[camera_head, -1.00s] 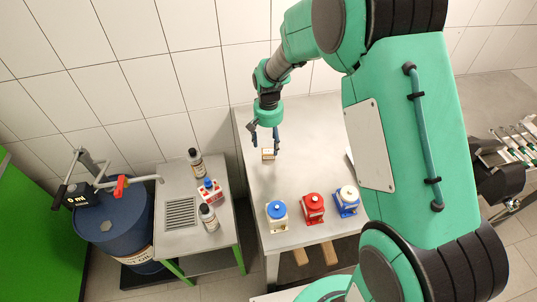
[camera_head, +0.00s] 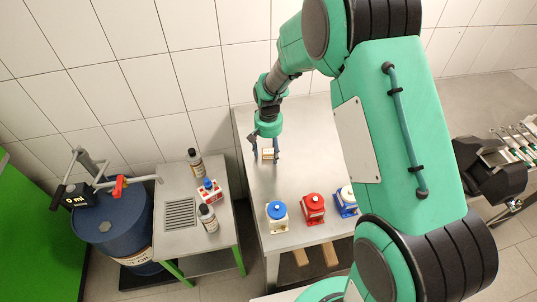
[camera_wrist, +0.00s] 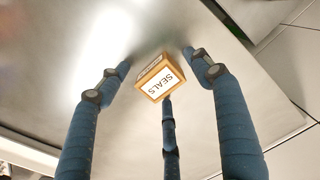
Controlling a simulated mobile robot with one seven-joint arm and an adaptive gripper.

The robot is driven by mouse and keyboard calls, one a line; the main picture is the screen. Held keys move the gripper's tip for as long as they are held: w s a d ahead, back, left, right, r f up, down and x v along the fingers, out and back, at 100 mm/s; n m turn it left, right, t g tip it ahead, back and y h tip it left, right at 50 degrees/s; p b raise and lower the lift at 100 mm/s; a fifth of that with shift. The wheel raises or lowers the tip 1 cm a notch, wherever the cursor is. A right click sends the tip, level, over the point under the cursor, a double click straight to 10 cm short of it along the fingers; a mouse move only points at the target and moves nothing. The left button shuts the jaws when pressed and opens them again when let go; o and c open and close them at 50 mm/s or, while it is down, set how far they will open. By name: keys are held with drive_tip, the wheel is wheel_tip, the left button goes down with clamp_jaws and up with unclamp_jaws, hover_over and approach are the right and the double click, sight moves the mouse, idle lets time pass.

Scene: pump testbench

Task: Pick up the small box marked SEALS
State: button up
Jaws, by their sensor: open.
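The small box marked SEALS (camera_wrist: 158,84) is orange-brown with white labels, and its SEALS label faces the wrist camera. In the head view the box (camera_head: 268,154) sits on the grey metal table (camera_head: 275,182) near its left side. My gripper (camera_head: 265,155) is open, with its fingers down around the box. In the wrist view my gripper's three blue fingers (camera_wrist: 160,75) are spread: one left, one right and one below the box. I cannot tell whether any finger touches it.
Pumps with a blue (camera_head: 277,212), a red (camera_head: 313,207) and a blue-and-white body (camera_head: 346,200) stand at the table's front. Bottles (camera_head: 195,163) stand on a side table (camera_head: 170,228) at left, beside a blue drum (camera_head: 122,235). The table around the box is clear.

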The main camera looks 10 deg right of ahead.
sight(268, 151)
idle(0.4)
drive_tip(key=c, duration=1.4)
drive_tip(key=shift+r, duration=0.1)
drive_tip(key=shift+r+p, duration=0.85)
drive_tip(key=shift+r, duration=4.1)
